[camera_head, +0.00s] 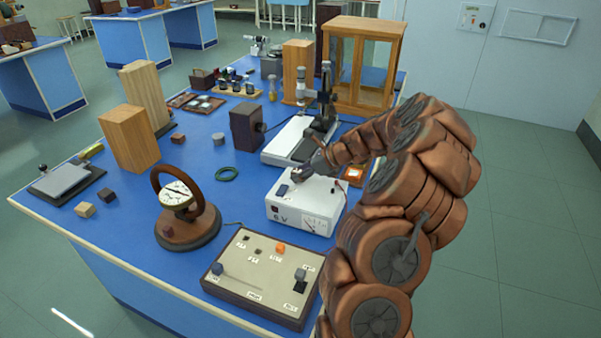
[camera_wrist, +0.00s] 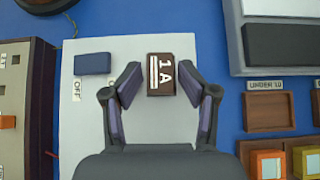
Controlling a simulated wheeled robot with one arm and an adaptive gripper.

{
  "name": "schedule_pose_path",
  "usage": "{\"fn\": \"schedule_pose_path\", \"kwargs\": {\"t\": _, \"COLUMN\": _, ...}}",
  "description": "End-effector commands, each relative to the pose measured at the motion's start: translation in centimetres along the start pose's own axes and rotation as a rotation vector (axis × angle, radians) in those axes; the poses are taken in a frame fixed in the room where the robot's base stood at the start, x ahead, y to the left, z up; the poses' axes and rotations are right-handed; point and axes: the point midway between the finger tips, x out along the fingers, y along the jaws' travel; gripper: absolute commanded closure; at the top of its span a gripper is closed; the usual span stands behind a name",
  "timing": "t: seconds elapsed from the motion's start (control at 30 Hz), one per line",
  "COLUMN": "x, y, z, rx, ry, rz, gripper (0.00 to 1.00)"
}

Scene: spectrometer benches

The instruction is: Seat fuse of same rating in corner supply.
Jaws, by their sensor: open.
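The white supply (camera_head: 292,213) marked 6 V, with a meter on its front, stands near the bench's right edge. My gripper (camera_head: 301,173) is over its top. In the wrist view, a dark brown fuse block (camera_wrist: 160,75) labelled 1 A is at the supply's pale top (camera_wrist: 88,120). My gripper (camera_wrist: 160,72) is open, one finger on each side of the block, with gaps showing. I cannot tell whether the block is seated. A blue switch (camera_wrist: 93,63) by an OFF label is to its left. A fuse tray (camera_wrist: 262,145) on the right has an UNDER 1 A label and orange and yellow blocks.
A board with labelled parts (camera_head: 262,275) lies in front of the supply. A round dial instrument (camera_head: 178,200) stands to the left. A balance-like white base (camera_head: 287,140) and a glass-fronted wooden case (camera_head: 362,62) are behind. Blue bench surface shows between them.

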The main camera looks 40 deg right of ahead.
Motion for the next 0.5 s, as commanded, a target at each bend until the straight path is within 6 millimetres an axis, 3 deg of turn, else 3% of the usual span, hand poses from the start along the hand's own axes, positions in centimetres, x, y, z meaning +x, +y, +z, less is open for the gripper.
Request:
{"fn": "schedule_pose_path", "kwargs": {"t": 0.3, "x": -0.3, "y": -0.1, "z": -0.2, "rx": 0.000, "ry": 0.002, "rz": -0.001, "gripper": 0.45}}
{"fn": "schedule_pose_path", "kwargs": {"t": 0.5, "x": -2.6, "y": -0.1, "z": -0.1, "rx": 0.000, "ry": 0.001, "rz": -0.002, "gripper": 0.45}}
